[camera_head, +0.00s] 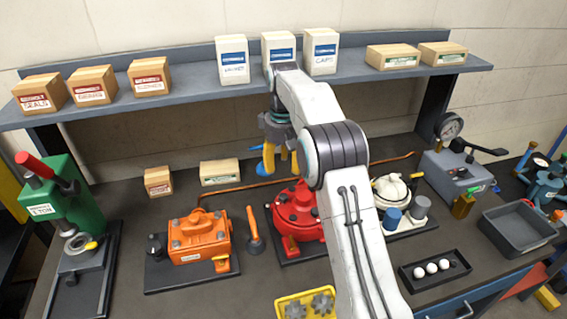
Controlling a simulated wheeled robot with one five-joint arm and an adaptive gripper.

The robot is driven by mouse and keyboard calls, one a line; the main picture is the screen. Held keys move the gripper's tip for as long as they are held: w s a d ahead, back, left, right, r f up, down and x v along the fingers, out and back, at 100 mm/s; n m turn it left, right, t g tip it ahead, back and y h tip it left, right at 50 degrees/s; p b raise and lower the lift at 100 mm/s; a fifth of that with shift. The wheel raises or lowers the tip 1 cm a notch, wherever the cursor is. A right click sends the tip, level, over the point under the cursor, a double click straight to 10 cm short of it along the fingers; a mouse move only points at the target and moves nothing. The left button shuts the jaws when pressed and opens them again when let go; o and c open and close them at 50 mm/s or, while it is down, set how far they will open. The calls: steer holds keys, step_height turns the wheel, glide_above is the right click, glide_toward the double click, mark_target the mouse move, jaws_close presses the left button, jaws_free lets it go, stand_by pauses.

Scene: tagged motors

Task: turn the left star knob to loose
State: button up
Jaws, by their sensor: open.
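The left star knob (295,309) is a grey lobed knob on a yellow plate (283,300) at the bottom edge of the head view. A second grey star knob (322,303) sits to its right on the same plate. The lower part of the plate is cut off by the frame edge. My gripper (277,162) is open, with yellow fingers pointing down. It hangs well behind and above the knobs, in front of the shelf and near the red motor, and touches neither knob. I see nothing between its fingers.
A red motor (298,205), partly hidden by my arm, stands between my gripper and the knobs. An orange motor (200,240) is at left, a green press (65,200) at far left. A black tray with white balls (432,268) is at right. The shelf (180,95) holds several boxes.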

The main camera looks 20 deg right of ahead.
mark_target(283, 196)
steer(key=f+n, duration=0.2)
steer(key=s+f+n, duration=0.1)
steer(key=f+n, duration=0.1)
steer(key=shift+n+g, duration=0.3)
steer(key=shift+n, duration=0.1)
steer(key=n, duration=0.3)
steer(key=shift+w+f+n, duration=0.15)
steer(key=shift+f+n, duration=0.05)
steer(key=shift+n, duration=0.1)
steer(key=n, duration=0.2)
steer(key=w+n, duration=0.1)
steer(key=n, duration=0.2)
steer(key=shift+f, duration=0.1)
steer(key=shift+s+f+n, duration=0.1)
steer(key=shift+f+n, duration=0.3)
steer(key=shift+f, duration=0.1)
steer(key=shift+f+p, duration=0.65)
steer(key=shift+f, duration=2.5)
